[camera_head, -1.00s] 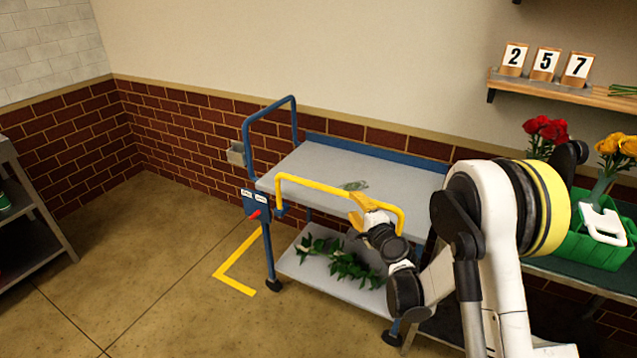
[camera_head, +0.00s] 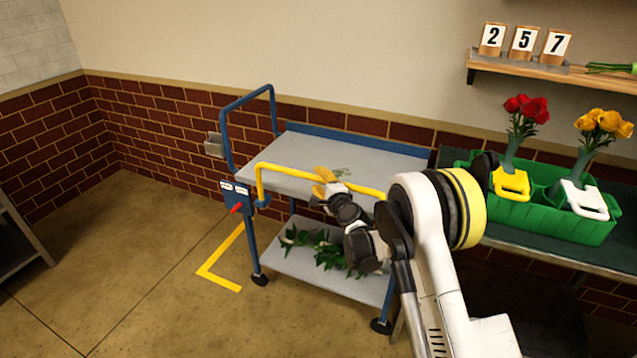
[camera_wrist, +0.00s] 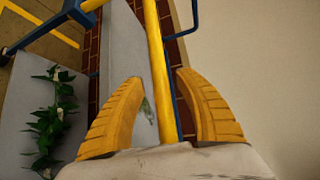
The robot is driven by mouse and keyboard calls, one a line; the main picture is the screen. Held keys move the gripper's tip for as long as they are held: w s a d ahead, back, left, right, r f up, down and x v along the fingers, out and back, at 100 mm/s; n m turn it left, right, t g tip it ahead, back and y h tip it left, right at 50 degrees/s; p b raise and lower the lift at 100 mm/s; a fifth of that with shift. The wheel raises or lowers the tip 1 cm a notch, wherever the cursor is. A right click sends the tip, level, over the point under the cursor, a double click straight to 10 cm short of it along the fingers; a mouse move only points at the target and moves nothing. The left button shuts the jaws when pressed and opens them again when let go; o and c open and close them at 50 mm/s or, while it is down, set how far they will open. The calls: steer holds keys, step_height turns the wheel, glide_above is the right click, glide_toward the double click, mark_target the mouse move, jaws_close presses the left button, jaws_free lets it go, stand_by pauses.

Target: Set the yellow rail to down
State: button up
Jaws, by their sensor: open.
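The yellow rail (camera_head: 284,170) stands raised along the near long side of the blue-framed cart, above the edge of its grey top deck (camera_head: 270,178). In the wrist view the rail (camera_wrist: 158,60) runs lengthwise between my two yellow fingers. My gripper (camera_head: 325,176) is at about the middle of the rail; it is open in the wrist view (camera_wrist: 160,80), with a finger on either side and a gap to each. A red lever (camera_head: 236,208) sits on a blue plate with two small white labels (camera_head: 235,188) at the cart's left end; the labels are too small to read.
Green foliage (camera_head: 325,250) lies on the cart's lower shelf. A yellow floor mark (camera_head: 220,262) lies left of the cart. At right, a green crate (camera_head: 540,215) holds red and yellow flowers.

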jaws_close()
step_height(320, 180, down, 13)
stand_by(0.5)
steer(key=shift+f, duration=0.15)
steer(key=shift+c, duration=1.7)
jaws_free()
steer(key=o, duration=0.3)
steer(key=shift+f, duration=0.15)
steer(key=shift+o, duration=0.2)
